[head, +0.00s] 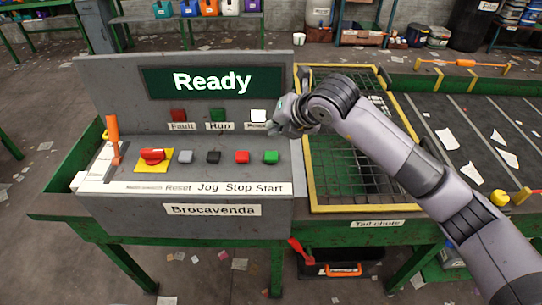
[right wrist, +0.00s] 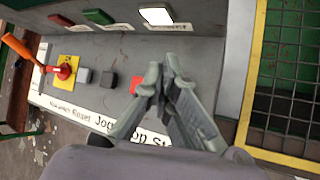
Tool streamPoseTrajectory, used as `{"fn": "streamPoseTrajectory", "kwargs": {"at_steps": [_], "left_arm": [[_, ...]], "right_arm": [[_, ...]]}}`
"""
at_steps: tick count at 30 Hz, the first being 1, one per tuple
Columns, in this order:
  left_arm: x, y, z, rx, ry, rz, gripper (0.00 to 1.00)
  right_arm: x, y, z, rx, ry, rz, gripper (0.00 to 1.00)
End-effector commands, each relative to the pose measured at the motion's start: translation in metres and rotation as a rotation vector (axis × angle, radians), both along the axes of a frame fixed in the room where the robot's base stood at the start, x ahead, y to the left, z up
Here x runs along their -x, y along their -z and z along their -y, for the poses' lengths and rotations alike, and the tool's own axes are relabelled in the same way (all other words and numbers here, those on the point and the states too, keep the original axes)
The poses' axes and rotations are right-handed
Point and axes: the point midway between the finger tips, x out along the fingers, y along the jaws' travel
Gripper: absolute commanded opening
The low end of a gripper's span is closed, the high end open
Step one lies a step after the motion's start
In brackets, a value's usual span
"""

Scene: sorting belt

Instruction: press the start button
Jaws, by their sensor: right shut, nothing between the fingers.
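The start button (head: 271,157) is a green square button at the right end of the button row on the grey control panel (head: 130,80). The label "Start" is printed below it. My right gripper (head: 280,126) is shut and empty, above and slightly to the right of the green button in the head view, apart from it. In the right wrist view the shut fingers (right wrist: 162,76) cover the spot where the green button sits, so it is hidden there. The red stop button (head: 242,157) is just left of it and also shows in the right wrist view (right wrist: 136,83). My left gripper is out of view.
A black button (head: 213,157), a grey button (head: 185,156) and a red switch on a yellow plate (head: 152,155) stand further left. The screen (head: 212,82) reads "Ready". A white lamp (head: 258,115) is lit. A yellow-framed mesh guard (head: 310,180) lies right of the panel.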

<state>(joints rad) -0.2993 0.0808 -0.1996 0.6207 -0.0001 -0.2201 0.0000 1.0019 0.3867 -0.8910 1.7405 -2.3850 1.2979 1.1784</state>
Motion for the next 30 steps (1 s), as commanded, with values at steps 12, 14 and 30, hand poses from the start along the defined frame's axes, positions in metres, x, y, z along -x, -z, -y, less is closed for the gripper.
{"fn": "streamPoseTrajectory", "kwargs": {"at_steps": [12,14,30], "left_arm": [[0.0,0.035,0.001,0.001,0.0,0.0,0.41],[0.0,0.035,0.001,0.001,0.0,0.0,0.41],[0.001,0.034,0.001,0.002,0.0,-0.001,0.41]], "right_arm": [[0.0,0.053,0.0,0.0,0.0,0.0,0.0],[0.0,0.053,0.0,0.0,0.0,0.0,0.0],[0.0,0.052,0.0,0.0,-0.001,-0.001,0.0]]}}
